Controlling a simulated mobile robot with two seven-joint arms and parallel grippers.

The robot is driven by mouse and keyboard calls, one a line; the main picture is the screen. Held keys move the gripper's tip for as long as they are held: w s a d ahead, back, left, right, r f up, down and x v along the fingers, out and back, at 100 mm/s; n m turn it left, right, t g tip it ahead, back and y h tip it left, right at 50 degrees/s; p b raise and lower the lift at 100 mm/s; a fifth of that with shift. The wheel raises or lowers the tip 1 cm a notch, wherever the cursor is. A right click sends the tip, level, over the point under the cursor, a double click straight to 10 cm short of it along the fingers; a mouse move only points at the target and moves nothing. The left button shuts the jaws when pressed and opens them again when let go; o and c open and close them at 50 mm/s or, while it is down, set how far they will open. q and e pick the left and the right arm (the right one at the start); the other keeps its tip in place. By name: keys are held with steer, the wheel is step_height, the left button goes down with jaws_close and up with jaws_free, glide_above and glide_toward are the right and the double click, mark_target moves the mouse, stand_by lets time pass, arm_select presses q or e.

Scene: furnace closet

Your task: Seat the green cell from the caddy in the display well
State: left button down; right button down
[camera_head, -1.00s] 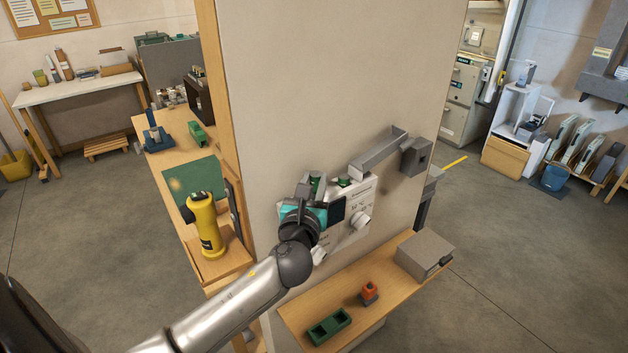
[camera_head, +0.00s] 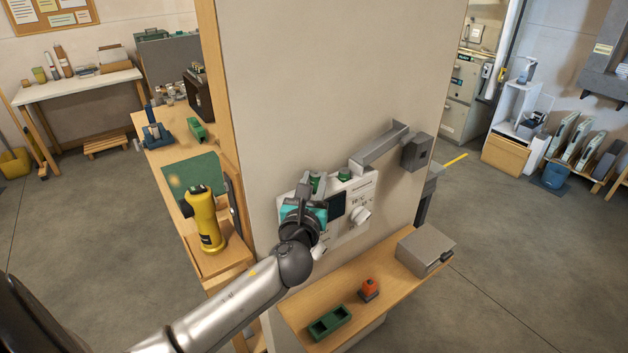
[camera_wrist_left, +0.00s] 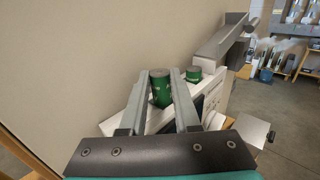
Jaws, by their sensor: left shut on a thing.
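A green cell (camera_wrist_left: 160,90) stands upright between the fingers of my left gripper (camera_wrist_left: 160,74), which is shut on it. In the head view my left gripper (camera_head: 308,188) is at the upper left of the white display unit (camera_head: 349,222) on the wall, with the green cell (camera_head: 317,183) just showing. The cell is at the unit's top edge; its lower end and the well are hidden, so I cannot tell how deep it sits. A second green cell (camera_head: 344,174) is in the top of the unit to the right. The green caddy (camera_head: 329,321) on the shelf has two empty-looking sockets.
A grey bracket (camera_head: 380,150) juts from the wall just above right of the unit. The wooden shelf (camera_head: 322,299) below carries an orange-topped block (camera_head: 369,288) and a grey box (camera_head: 425,252). A yellow torch-like tool (camera_head: 206,222) stands on the left bench.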

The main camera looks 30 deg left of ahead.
arm_select(q)
steer(key=shift+f+b, duration=0.8)
steer(key=shift+f, duration=0.4)
steer(key=c, duration=0.6)
jaws_free()
steer(key=shift+o, duration=0.2)
steer(key=shift+p+v, duration=0.5)
steer(key=shift+v, duration=1)
steer(key=p+v, duration=0.1)
steer(key=v, duration=0.4)
